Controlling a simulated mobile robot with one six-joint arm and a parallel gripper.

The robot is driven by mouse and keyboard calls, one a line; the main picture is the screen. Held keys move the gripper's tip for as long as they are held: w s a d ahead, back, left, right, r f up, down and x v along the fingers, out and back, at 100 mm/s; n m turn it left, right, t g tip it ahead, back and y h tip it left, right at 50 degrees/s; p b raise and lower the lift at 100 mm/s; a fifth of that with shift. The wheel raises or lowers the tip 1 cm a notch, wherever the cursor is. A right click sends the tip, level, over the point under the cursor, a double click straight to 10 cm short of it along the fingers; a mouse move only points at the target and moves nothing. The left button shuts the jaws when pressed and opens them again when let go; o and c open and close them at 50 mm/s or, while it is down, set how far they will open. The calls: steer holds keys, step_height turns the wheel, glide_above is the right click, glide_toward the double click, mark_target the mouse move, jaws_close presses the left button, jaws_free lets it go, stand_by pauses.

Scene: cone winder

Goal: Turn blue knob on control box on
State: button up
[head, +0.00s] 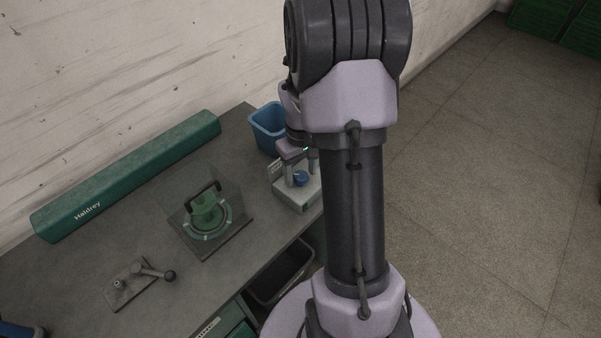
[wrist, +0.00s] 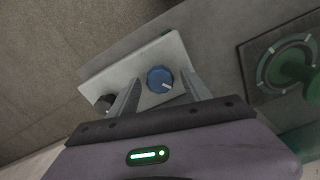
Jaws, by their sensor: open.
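The control box (head: 296,196) is a pale box on the bench, partly hidden behind my arm in the head view. Its blue knob (head: 301,178) faces up. In the wrist view the pale box (wrist: 113,74) carries the blue knob (wrist: 160,79), with a white pointer mark toward its lower right, and a dark knob (wrist: 104,103) near its left end. My gripper (wrist: 158,85) is open, its two fingers on either side of the blue knob. It also shows in the head view (head: 301,170) over the box. I cannot tell whether the fingers touch the knob.
A clear-covered green device (head: 205,212) stands left of the box. A blue bin (head: 268,128) is behind it. A long green case (head: 125,178) lies along the wall. A lever on a plate (head: 133,282) sits at front left. A dark open bin (head: 280,272) is below the bench edge.

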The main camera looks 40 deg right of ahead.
steer(key=shift+c, duration=0.5)
jaws_close()
steer(key=m, duration=0.6)
steer(key=shift+m, duration=0.3)
steer(key=m, duration=0.3)
steer(key=shift+m+b, duration=0.3)
steer(key=shift+b, duration=0.05)
steer(key=shift+m, duration=1.8)
